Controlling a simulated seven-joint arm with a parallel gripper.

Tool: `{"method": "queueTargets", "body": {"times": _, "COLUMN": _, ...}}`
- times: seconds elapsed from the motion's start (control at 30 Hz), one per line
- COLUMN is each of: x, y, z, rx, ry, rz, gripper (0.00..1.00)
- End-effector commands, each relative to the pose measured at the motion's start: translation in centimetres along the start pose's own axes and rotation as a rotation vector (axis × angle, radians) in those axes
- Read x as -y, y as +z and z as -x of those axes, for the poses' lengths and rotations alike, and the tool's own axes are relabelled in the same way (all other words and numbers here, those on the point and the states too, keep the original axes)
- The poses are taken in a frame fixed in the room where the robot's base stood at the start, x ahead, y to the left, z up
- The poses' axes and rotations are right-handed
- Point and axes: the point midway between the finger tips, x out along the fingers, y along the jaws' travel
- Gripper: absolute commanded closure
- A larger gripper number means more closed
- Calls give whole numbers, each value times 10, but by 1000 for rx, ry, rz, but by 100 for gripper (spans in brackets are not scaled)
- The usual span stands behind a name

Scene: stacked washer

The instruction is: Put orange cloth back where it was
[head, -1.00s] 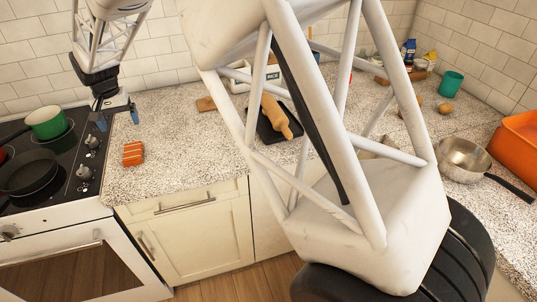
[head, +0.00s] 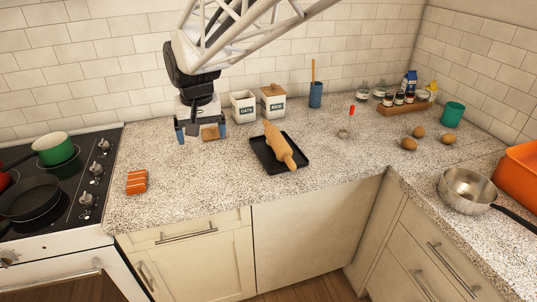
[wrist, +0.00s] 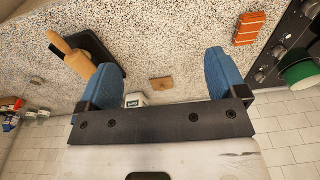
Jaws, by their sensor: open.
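The orange cloth (head: 137,181), folded with pale stripes, lies on the speckled counter just right of the stove. It also shows in the wrist view (wrist: 249,28), at the upper right, beyond the right finger. My gripper (head: 201,134) is open and empty, pointing down over the back of the counter, to the right of and behind the cloth. Its two blue fingers (wrist: 162,75) are spread wide in the wrist view and are apart from the cloth. A small wooden piece (wrist: 161,84) shows between them, on the counter.
The stove (head: 68,198) with a green pot (head: 50,149) and dark pan (head: 30,197) is at left. Two canisters (head: 243,106) stand right of my gripper. A rolling pin (head: 279,146) lies on a black tray (head: 262,158). The counter front between cloth and tray is clear.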

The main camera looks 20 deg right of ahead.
Motion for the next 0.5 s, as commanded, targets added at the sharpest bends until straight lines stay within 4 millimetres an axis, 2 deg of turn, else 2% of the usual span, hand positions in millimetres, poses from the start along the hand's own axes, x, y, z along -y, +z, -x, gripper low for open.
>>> {"method": "queueTargets", "body": {"times": 0.03, "x": -14, "y": 14, "z": 6, "rx": -9, "ry": 0, "rz": -5, "gripper": 9}}
{"method": "queueTargets", "body": {"times": 0.2, "x": -49, "y": 58, "z": 17, "rx": -32, "ry": 2, "rz": -6, "gripper": 9}}
{"method": "queueTargets", "body": {"times": 0.5, "x": -102, "y": 141, "z": 23, "rx": -70, "ry": 10, "rz": -9, "gripper": 9}}
